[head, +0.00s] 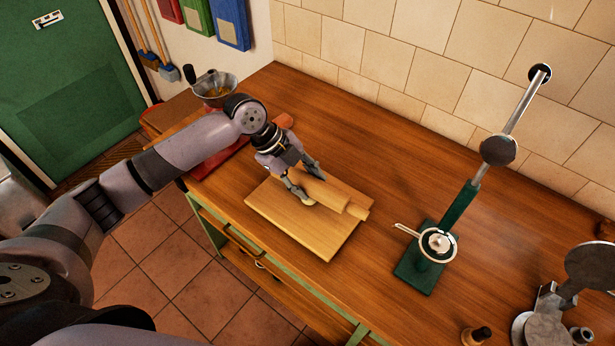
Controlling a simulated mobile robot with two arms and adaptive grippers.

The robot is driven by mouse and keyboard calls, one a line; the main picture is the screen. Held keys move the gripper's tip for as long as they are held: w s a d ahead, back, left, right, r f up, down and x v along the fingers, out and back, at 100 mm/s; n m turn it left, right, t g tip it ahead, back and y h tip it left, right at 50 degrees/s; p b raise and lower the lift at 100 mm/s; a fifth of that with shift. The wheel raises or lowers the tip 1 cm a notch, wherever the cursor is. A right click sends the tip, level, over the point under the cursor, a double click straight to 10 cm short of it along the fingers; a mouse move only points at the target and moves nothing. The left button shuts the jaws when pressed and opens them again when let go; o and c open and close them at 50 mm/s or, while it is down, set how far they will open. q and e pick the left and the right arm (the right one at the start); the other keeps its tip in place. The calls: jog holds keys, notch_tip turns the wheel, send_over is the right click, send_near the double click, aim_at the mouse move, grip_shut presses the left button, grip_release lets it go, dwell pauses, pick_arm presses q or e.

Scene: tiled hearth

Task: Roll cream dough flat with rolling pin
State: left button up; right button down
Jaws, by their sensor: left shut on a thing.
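A wooden rolling pin (333,199) lies slantwise over the far right part of a light wooden board (312,233). Its near handle (357,212) points to the lower right. My left gripper (304,183) is shut on the rolling pin near its far left end, with one finger on each side. A small patch of cream dough (303,200) shows at the pin's near side, by the lower finger. The rest of the dough is hidden by the pin and gripper. My right gripper is not in view.
A green-based lever press (436,243) stands right of the board. A grey metal device (560,310) and a small wooden knob (477,335) are at the lower right. A grinder with a metal bowl (214,88) stands at the far left.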

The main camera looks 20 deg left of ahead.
pick_arm(q)
jog(key=shift+s, duration=0.25)
jog(key=shift+w, duration=0.1)
jog(key=shift+w, duration=0.3)
jog(key=shift+w+d+f, duration=0.1)
dwell(0.3)
jog(key=shift+s+p, duration=0.45)
jog(key=shift+s, duration=0.05)
jog(key=shift+f, duration=0.1)
